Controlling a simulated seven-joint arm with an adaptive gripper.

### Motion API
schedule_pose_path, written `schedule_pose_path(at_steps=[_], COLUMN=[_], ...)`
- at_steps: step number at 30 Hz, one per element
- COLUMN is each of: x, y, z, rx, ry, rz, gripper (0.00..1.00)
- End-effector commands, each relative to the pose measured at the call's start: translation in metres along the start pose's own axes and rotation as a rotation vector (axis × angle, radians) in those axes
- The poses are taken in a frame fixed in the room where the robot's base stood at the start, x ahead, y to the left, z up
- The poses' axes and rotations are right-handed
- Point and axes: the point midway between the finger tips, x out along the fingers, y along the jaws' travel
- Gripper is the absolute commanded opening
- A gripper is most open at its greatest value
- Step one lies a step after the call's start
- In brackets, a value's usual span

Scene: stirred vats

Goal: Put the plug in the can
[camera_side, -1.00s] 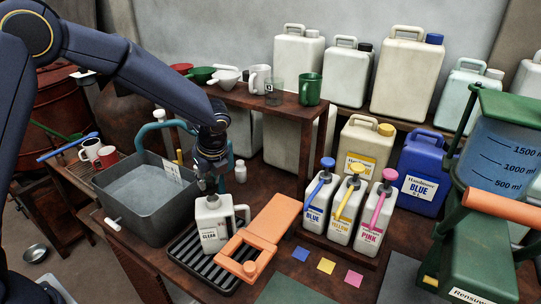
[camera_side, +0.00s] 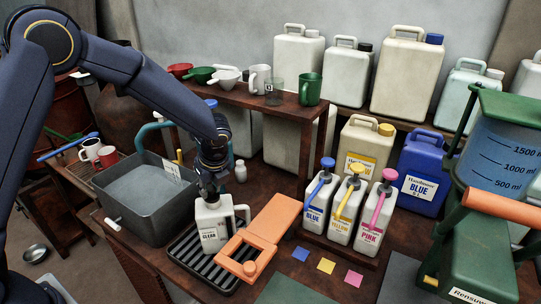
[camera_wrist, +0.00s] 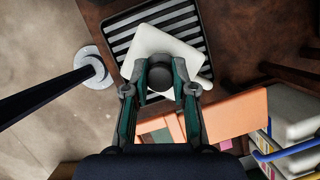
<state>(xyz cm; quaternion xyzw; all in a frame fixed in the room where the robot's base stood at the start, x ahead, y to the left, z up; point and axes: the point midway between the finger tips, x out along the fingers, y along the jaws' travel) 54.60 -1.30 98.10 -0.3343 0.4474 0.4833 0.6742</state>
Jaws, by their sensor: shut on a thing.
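The white can labelled CLEAR (camera_side: 212,230) stands upright on the black ribbed tray (camera_side: 184,260) in the side view, its handle to the right. It shows from above in the wrist view (camera_wrist: 150,40). My gripper (camera_side: 208,192) points down at the can's top, left of the handle. In the wrist view my gripper (camera_wrist: 160,88) is shut on a dark round plug (camera_wrist: 160,75), which overlaps the can's top. The fingers hide the can's mouth, so I cannot tell whether the plug touches it or is in it.
A grey sink basin (camera_side: 140,225) stands left of the tray. An orange piece with a handle opening (camera_side: 272,222) lies close on the right. Blue, yellow and pink pump bottles (camera_side: 345,222) stand farther right. A raised wooden shelf (camera_side: 300,116) with cups is behind.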

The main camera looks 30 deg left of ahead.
Motion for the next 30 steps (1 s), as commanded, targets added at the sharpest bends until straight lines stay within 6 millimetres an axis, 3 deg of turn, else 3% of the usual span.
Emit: schedule_pose_path(at_steps=[21, 22, 30], x=[0.0056, 0.0057, 0.0054], y=[-0.0017, -0.0017, -0.0018], z=[-0.0014, -0.0014, -0.0013], rx=[0.001, 0.0, 0.0], ry=[0.0, 0.0, 0.0], rz=[0.001, 0.001, 0.0], gripper=[0.01, 0.27, 0.55])
